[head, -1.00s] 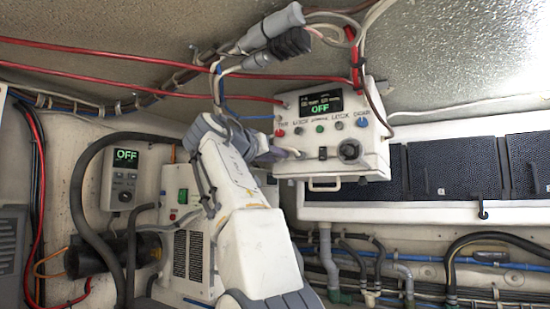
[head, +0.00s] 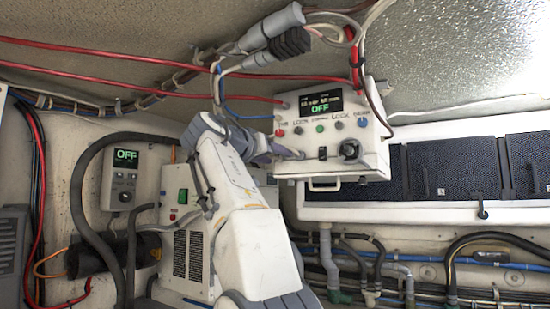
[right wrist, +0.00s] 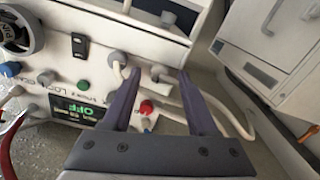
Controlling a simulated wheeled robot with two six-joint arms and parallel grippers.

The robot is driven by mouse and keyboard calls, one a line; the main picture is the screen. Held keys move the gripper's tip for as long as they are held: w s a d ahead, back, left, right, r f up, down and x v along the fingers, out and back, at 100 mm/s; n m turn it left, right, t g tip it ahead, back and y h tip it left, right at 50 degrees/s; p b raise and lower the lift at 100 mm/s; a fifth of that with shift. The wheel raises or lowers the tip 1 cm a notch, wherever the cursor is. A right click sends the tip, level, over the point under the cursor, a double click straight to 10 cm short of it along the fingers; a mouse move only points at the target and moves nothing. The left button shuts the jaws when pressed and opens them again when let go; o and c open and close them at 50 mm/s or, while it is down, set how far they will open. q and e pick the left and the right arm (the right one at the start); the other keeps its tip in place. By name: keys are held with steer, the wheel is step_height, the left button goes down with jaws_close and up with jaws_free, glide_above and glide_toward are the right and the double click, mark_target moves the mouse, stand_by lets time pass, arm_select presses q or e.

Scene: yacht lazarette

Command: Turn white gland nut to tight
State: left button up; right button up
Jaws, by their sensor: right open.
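The white control box (head: 330,163) hangs under the ceiling with its display reading OFF. My right gripper (head: 285,155) is at the box's lower left front in the head view. In the right wrist view my right gripper (right wrist: 158,78) is open, its two purple fingers apart. A small whitish gland nut (right wrist: 160,72) on the box's face shows between the fingertips; I cannot tell whether either finger touches it. In the head view the nut area is mostly hidden by the fingers. My left gripper is not in view.
A grey gland (right wrist: 117,57) with a white cable (right wrist: 236,122) looping past the fingers sits close by. A red knob (right wrist: 146,107), a black switch (right wrist: 79,46) and a round dial (right wrist: 18,32) are on the same face. Thick cable connectors (head: 270,28) hang above the box.

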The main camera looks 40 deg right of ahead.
steer(key=b+v, duration=0.1)
steer(key=v, duration=0.9)
steer(key=shift+b, duration=0.4)
